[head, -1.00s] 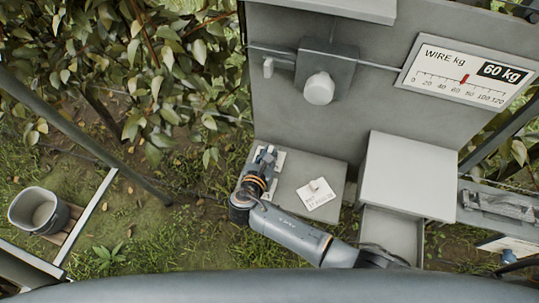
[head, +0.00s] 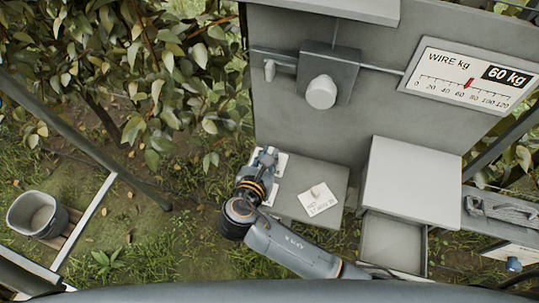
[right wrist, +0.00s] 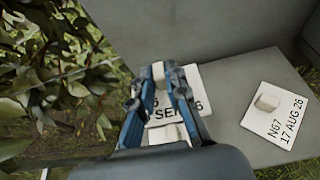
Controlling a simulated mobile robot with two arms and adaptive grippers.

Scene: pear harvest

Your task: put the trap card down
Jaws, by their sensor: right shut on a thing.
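The trap card is a white card with black print, partly hidden by my right gripper. In the right wrist view the card (right wrist: 190,113) lies under the blue fingers, and part of its print shows. My right gripper (right wrist: 160,85) is shut on the card's pale raised grip. In the head view the right gripper (head: 265,158) is at the left end of a grey shelf (head: 300,176), with the card (head: 281,162) at or just above the surface. I cannot tell whether the card touches it. My left gripper is not in view.
A wire gauge (head: 470,78) reads 60 kg. Leaves (head: 170,60) hang at the left.

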